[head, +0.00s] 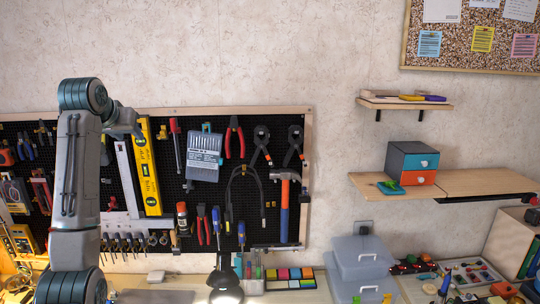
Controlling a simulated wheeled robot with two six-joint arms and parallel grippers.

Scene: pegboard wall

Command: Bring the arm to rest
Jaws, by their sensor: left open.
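My left arm (76,185) rises from the bottom left of the head view, bent at a dark teal joint near the top. Its left gripper (132,128) lies just right of that joint, in front of the pegboard (225,190). The gripper is open and small in the picture, and nothing shows held in it. It overlaps the upper end of the yellow level (148,175) in the picture; I cannot tell the gap in depth. My right gripper is out of view.
Pliers, a hammer (284,205) and other tools hang on the pegboard. Below stand a lamp (225,284) and a clear lidded box (362,265). Wooden shelves (490,184) hold a small drawer box (412,163) on the right. The wall between pegboard and shelves is bare.

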